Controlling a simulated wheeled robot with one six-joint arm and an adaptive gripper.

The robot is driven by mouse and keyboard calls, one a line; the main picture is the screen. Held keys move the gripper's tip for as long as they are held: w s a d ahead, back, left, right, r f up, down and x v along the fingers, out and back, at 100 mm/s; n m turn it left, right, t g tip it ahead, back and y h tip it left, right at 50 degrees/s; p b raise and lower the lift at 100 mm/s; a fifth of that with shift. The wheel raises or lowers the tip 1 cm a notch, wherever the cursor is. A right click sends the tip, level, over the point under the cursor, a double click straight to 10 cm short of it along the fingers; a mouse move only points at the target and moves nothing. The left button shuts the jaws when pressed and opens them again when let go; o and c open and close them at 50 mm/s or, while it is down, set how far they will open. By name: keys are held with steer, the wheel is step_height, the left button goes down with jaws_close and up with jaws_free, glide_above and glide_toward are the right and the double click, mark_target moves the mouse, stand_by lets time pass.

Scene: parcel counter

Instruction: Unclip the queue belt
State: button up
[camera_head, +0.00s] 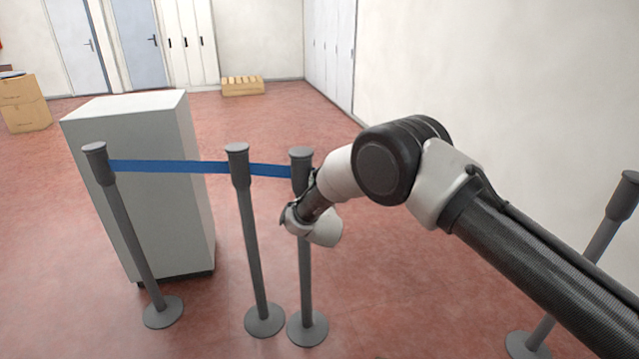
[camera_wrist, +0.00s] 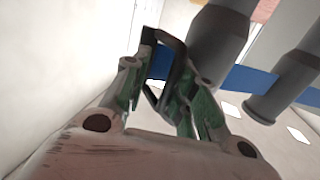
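The blue queue belt (camera_head: 170,166) runs from the left post (camera_head: 126,232) past the middle post (camera_head: 250,235) to the third post (camera_head: 305,262). My gripper (camera_head: 288,216) is in front of the third post, below its head and the belt. Whether that is a belt clip or part of the fingers is unclear. The belt's end clip cannot be made out.
A grey cabinet (camera_head: 165,180) stands behind the left and middle posts. Another post (camera_head: 610,215) stands at the right, partly behind my arm. Cardboard boxes (camera_head: 22,103) and a wooden crate (camera_head: 242,87) are farther back. Red floor is clear beyond the third post.

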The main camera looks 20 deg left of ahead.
steer(key=v, duration=1.2)
stand_by(0.3)
